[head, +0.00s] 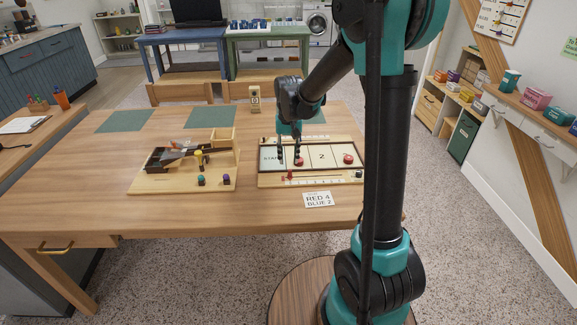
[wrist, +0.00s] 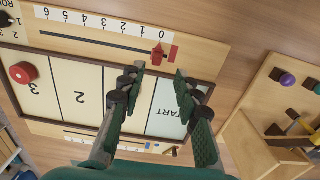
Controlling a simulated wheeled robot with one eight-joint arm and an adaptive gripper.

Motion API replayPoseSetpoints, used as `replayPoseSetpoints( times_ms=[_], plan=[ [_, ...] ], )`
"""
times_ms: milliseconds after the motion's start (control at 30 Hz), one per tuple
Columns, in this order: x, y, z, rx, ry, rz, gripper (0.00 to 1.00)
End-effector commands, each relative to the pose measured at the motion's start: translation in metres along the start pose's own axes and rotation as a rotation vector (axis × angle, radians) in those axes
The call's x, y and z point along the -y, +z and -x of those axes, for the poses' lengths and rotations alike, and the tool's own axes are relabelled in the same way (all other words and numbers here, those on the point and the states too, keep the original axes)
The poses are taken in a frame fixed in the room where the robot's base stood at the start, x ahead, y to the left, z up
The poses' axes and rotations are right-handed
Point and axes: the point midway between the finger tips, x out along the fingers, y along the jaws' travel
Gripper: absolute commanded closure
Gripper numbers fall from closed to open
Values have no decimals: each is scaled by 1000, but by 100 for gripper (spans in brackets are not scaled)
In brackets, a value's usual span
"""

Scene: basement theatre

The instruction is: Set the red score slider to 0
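The game board (head: 262,180) lies on the table with START, 2 and 3 fields. The red score slider (wrist: 158,53) sits in the slot along one edge, at or very near the 0 of its scale (wrist: 100,23), beside a red end mark (wrist: 173,52). In the head view the slider (head: 290,175) is at the left end of the near slot. My gripper (wrist: 158,74) is open and empty above the board's START side; in the head view it (head: 289,160) points down. The slider shows just beyond and between the fingertips, seemingly untouched.
A card reading RED 4 BLUE 2 (head: 317,199) lies in front. A wooden contraption (head: 150,185) with small knobs stands left. The table's left front is clear.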

Motion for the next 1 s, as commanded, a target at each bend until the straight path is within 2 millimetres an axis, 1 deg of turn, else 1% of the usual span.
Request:
replayPoseSetpoints(
  times_ms=[33,200,300,400,533,833,933,1000],
  plan=[
    [0,1,11,0,0,0,67],
    [0,0,41,0,-1,1,67],
    [1,0,53,0,-1,1,67],
    [1,0,61,0,-1,1,67],
    [1,0,65,0,-1,1,67],
    [0,1,65,-2,-1,0,67],
    [-9,10,63,-16,-5,-2,67],
    [-22,23,59,-38,-10,-3,67]
  ],
)
